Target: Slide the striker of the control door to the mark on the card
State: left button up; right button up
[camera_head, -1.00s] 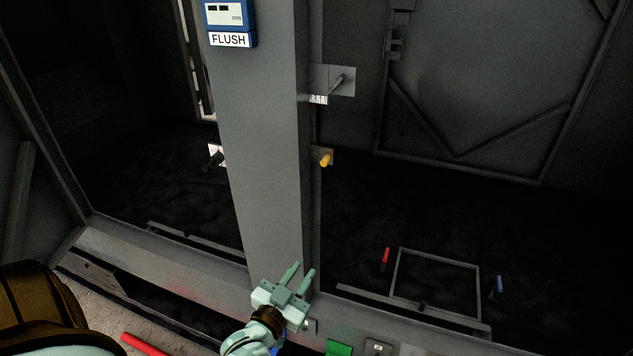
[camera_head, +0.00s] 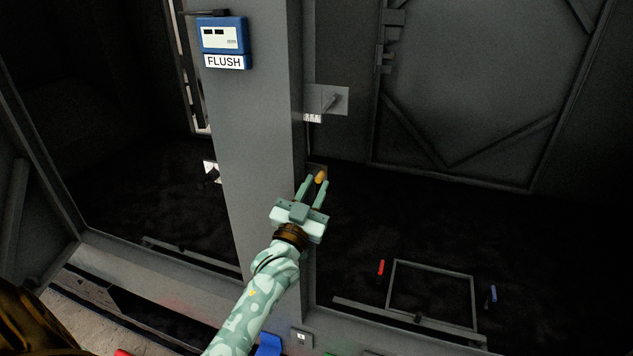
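A grey plate (camera_head: 338,98) with a short grey pin stands at the right side of the grey post (camera_head: 255,150). A small white card (camera_head: 312,118) with dark marks sits at its lower left; the marks are too small to read. I cannot tell for sure which part is the striker. Below them is an orange knob (camera_head: 321,175) on the post's right side. My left gripper (camera_head: 316,182) is open, its fingers pointing up, with the knob showing at its fingertips. I cannot tell whether they touch it. My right gripper is not in view.
A blue box (camera_head: 222,38) with a FLUSH label is on the post. A black handle (camera_head: 209,177) is at the post's left. A dark braced door (camera_head: 460,100) stands at the back right. A floor frame (camera_head: 432,292) lies between red (camera_head: 381,267) and blue (camera_head: 493,293) handles.

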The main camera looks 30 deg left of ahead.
pick_arm(q)
jog(key=shift+x, duration=0.8)
grip_shut()
jog(key=d, duration=0.3)
jog(key=shift+w+p, duration=0.35)
grip_release()
jog(key=shift+d, duration=0.3)
